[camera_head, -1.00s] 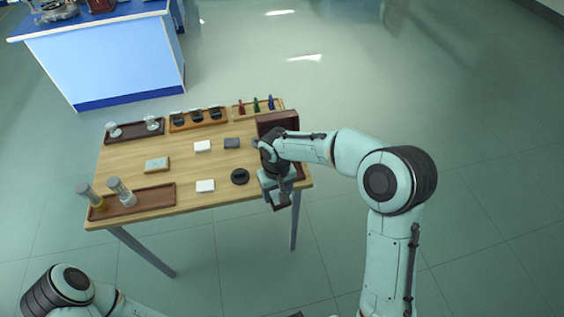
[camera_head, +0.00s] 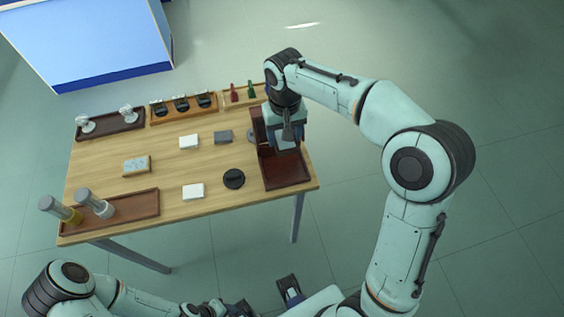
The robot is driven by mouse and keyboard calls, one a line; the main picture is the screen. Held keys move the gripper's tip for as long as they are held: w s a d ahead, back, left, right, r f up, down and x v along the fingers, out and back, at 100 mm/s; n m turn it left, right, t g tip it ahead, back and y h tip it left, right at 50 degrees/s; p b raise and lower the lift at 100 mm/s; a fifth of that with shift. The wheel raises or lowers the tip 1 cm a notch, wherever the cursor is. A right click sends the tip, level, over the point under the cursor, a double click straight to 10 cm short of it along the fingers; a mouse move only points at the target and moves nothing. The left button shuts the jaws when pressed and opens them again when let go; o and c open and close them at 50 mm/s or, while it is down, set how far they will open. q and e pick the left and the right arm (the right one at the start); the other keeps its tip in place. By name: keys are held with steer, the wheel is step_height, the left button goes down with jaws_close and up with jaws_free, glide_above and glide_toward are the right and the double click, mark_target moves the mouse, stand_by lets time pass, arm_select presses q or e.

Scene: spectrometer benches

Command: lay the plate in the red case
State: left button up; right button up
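The red case (camera_head: 288,177), dark red-brown, stands open at the right end of the wooden table, its raised lid partly behind my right gripper. My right gripper (camera_head: 285,148) points down over the far part of the case. Its fingertips are hidden, so I cannot tell whether it is shut or holds anything. I cannot pick out the plate for sure. My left arm is low at the bottom edge, off the table. Dark finger-like parts of my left gripper (camera_head: 265,297) show there, partly cut off, and their opening is unclear.
White blocks (camera_head: 193,191), a grey block (camera_head: 223,137), a black disc (camera_head: 233,179) and a pale-topped box (camera_head: 137,165) lie on the table (camera_head: 160,185). Trays with jars (camera_head: 130,212), glassware (camera_head: 108,126), black items (camera_head: 183,113) and coloured bottles (camera_head: 243,96) line the edges.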

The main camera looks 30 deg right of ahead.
mark_target(284, 169)
step_height(284, 169, down, 14)
steer(key=shift+f+b, duration=0.15)
steer(key=shift+b, duration=0.55)
steer(key=shift+f, duration=0.1)
steer(key=o, duration=0.7)
steer(key=shift+f, duration=0.1)
steer(key=o, duration=0.5)
steer(key=shift+c, duration=0.2)
steer(key=shift+r, duration=0.2)
step_height(284, 169, up, 12)
steer(key=shift+r+p, duration=0.1)
steer(key=shift+p, duration=0.6)
